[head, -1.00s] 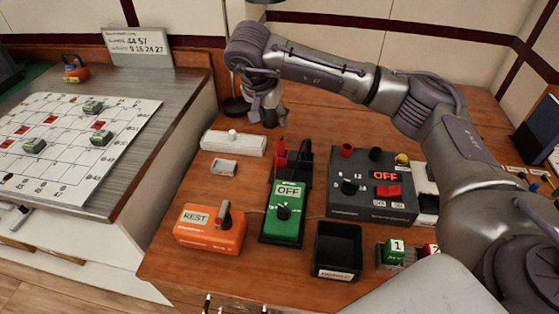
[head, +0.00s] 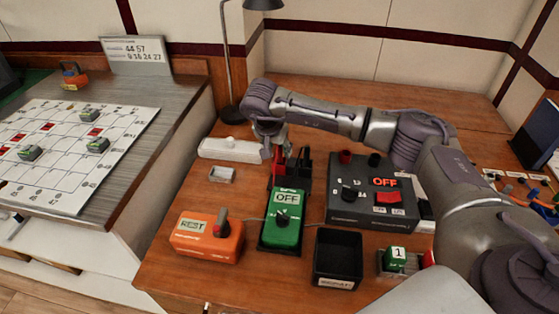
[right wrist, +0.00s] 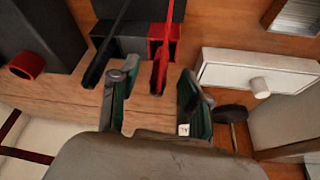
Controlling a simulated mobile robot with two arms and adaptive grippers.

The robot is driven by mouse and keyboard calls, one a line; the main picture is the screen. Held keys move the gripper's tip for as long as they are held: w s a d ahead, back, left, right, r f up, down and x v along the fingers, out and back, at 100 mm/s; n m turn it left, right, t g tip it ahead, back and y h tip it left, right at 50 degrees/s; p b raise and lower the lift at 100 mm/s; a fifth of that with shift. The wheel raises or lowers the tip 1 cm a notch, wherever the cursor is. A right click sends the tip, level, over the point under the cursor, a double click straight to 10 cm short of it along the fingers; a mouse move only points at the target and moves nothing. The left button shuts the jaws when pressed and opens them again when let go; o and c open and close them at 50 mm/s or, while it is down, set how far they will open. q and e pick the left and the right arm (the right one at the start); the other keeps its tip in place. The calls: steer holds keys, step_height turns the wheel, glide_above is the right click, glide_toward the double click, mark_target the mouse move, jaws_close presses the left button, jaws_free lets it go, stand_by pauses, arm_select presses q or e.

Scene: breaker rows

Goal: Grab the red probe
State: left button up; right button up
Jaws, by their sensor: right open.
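The red probe (head: 280,160) stands upright in a holder behind the green meter. In the right wrist view the red probe (right wrist: 164,52) rises from a red socket, and its near end shows between the two fingers. My right gripper (head: 271,143) is at the red probe's upper end, beside or around it; I cannot tell touching from apart. In the right wrist view the right gripper (right wrist: 157,90) is open with nothing clamped. A black probe (right wrist: 108,45) stands next to the red one, near the left finger. My left gripper is not in view.
A green meter (head: 283,221) reads OFF. A grey power unit (head: 345,208) with red and black sockets stands right of the holder. An orange box (head: 207,240), a black bin (head: 338,257) and a white strip (head: 229,148) are nearby. A lamp (head: 230,60) stands behind.

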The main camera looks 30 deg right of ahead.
mark_target(280, 158)
steer(key=x, duration=0.3)
steer(key=shift+w+d, duration=0.1)
steer(key=shift+c, duration=0.3)
jaws_close()
steer(key=shift+r, duration=0.1)
